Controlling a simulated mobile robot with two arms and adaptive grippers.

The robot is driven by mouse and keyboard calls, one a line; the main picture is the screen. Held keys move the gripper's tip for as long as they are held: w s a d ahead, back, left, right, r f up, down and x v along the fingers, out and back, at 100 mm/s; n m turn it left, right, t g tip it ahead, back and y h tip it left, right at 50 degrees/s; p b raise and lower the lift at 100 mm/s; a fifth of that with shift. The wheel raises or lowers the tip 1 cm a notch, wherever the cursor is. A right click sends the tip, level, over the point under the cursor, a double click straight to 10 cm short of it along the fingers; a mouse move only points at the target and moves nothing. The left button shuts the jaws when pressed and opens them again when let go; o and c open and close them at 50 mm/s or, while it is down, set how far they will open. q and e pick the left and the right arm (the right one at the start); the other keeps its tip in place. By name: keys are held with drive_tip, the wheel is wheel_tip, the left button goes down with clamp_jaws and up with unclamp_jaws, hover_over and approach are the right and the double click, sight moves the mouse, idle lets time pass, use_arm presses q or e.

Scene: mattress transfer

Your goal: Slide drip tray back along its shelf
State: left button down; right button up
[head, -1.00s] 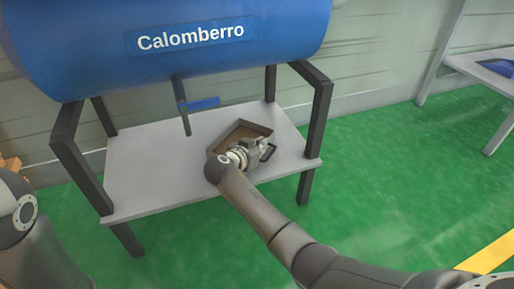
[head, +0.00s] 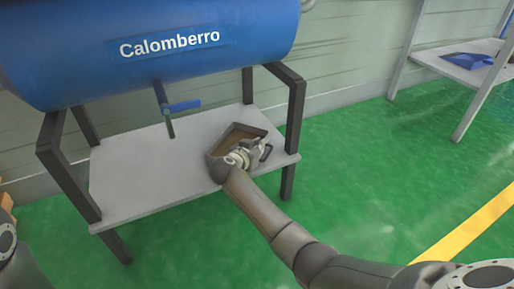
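The drip tray (head: 234,131) is a shallow brown tray with a dark rim, lying on the right part of the grey shelf (head: 150,170) under the blue tank. My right gripper (head: 262,152) is at the tray's front right side, low over the shelf. It overlaps the near part of the tray in the picture. Its fingers are small and partly hidden, so I cannot tell whether they touch or hold the tray. My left gripper is out of view; only a piece of my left arm shows at the lower left edge.
The blue tank (head: 170,45) marked Calomberro sits above the shelf on dark legs (head: 292,115). A valve pipe with a blue handle (head: 184,106) hangs down left of the tray. Another table (head: 455,68) with a blue object stands at the upper right. Green floor is clear on the right.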

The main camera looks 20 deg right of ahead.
drive_tip(key=o, duration=0.4)
drive_tip(key=shift+a, duration=0.1)
drive_tip(key=v, duration=1.2)
drive_tip(key=shift+r, duration=0.1)
